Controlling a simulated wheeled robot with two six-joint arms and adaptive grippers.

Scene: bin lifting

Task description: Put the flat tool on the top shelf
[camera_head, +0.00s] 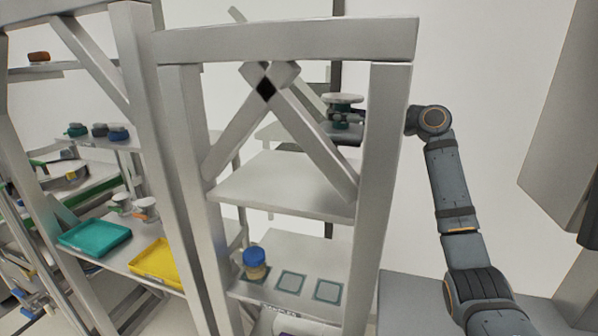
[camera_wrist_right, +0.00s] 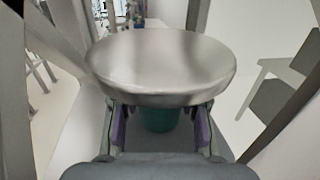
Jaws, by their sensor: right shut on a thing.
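My right gripper (camera_wrist_right: 161,130) is shut on a round tool with a wide, flat silver disc (camera_wrist_right: 162,65) on top and a teal part (camera_wrist_right: 160,118) below, between the purple-padded fingers. In the head view the tool (camera_head: 343,98) shows between the frame's brace and right post, higher than the grey shelf board (camera_head: 275,183). The post hides part of my right wrist. I cannot tell whether the tool touches any surface. My left gripper is not in view.
The shelf frame has a thick top beam (camera_head: 290,40), diagonal braces and a right post (camera_head: 383,190) close to my right arm. A blue-lidded jar (camera_head: 255,262) stands on a lower board beside empty square markings. Teal (camera_head: 95,238) and yellow (camera_head: 157,262) trays lie left.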

